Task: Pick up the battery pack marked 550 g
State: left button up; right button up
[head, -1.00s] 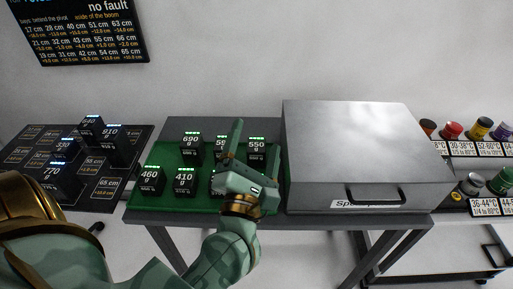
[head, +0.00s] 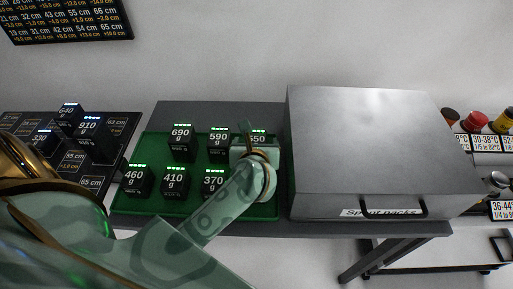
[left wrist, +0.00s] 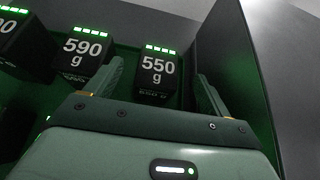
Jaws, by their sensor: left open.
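The black battery pack marked 550 g (left wrist: 157,77) stands upright in the left wrist view, with green lights along its top. In the head view its top (head: 258,139) shows behind my left gripper (head: 254,145), and its lower part is hidden. My left gripper is open; in the left wrist view its two fingers (left wrist: 160,72) lie to either side of the pack, which appears between and beyond them. I see no grip on the pack. My right gripper is not in view.
Other packs share the green tray (head: 150,206); the 590 g pack (head: 218,141) is just left. A grey metal box (head: 370,145) stands close on the right. More packs, including the 910 g one (head: 90,128), stand on a dark board at left.

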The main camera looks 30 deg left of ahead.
aim_at(256, 139)
pick_arm(q)
jog(key=x, duration=0.3)
jog(key=f+b+x, duration=0.1)
jog(key=x, duration=0.1)
jog(key=shift+w+f, duration=0.1)
jog(key=shift+f, duration=0.05)
jog(key=c, duration=1.2)
jog(key=shift+c, duration=1.4)
jog(key=shift+r, duration=0.25)
